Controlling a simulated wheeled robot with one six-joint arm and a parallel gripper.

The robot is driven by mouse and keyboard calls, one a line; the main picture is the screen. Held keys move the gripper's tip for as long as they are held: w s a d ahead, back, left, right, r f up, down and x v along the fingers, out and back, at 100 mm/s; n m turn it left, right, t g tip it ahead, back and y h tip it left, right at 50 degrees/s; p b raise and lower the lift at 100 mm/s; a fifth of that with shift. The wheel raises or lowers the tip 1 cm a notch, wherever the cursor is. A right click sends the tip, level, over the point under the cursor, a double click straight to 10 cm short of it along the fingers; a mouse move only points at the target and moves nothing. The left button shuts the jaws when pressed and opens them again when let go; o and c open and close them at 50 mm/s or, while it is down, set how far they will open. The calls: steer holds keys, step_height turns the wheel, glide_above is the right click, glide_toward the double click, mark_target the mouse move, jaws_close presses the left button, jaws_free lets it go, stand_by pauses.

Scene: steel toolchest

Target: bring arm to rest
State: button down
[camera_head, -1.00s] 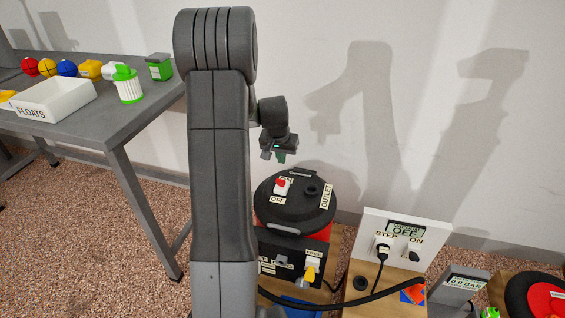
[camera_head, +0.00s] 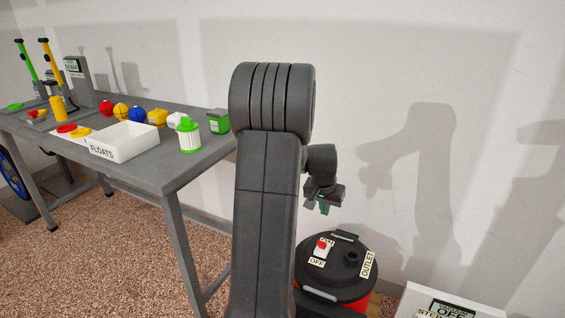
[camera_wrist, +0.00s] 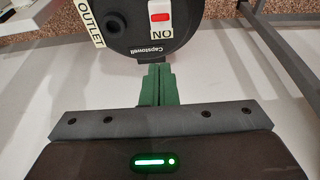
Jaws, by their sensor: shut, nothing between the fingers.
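My arm stands upright in the middle of the head view, its forearm folded down behind it on the right. My gripper (camera_head: 324,208) hangs in the air above and behind the red and black vacuum canister (camera_head: 333,262). In the wrist view the green fingers of my gripper (camera_wrist: 158,84) are together with nothing between them. The canister's black lid (camera_wrist: 160,30) lies beyond the fingertips there, apart from them.
A grey steel table (camera_head: 160,172) stands to the left with a white FLOATS bin (camera_head: 124,142), coloured balls and a green-lidded cup (camera_head: 189,136). A bare wall is behind my arm.

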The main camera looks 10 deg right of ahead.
steer(key=b+x, duration=0.3)
steer(key=x, duration=1)
steer(key=shift+b, duration=0.3)
steer(key=shift+r, duration=0.1)
